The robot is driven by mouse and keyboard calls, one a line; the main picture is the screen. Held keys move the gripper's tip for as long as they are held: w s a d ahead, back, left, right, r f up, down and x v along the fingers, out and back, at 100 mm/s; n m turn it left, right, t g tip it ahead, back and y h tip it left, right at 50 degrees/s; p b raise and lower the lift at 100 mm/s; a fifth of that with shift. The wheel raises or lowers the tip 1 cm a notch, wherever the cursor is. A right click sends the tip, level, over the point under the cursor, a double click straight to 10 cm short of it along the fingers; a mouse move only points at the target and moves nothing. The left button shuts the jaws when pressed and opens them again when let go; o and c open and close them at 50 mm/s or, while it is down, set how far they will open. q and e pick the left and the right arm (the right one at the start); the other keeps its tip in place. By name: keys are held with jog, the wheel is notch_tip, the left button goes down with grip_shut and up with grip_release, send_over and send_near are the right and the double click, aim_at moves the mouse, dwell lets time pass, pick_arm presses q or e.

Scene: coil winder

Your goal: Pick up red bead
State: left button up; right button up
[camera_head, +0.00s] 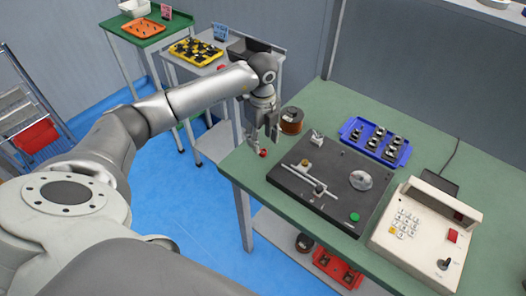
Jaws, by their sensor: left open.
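A small red bead (263,153) lies on the green table (232,166) near its left edge, in the head view. My left gripper (262,140) points down just above and around the bead, with its fingers apart. Whether a finger touches the bead is not clear from this view. My right gripper does not show.
A copper wire spool (291,121) stands just right of the gripper. A dark winding plate (305,200) with fittings lies right of the bead. A blue tray (352,131) and a beige keypad unit (425,222) stand further right. The table's left edge is close.

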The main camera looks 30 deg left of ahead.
aim_at(263, 151)
pick_arm(q)
jog(key=f, duration=0.2)
jog(key=f+p, duration=0.1)
jog(key=f, duration=0.2)
jog(key=shift+w+f, duration=0.25)
jog(key=shift+f, duration=0.05)
jog(key=c, duration=0.8)
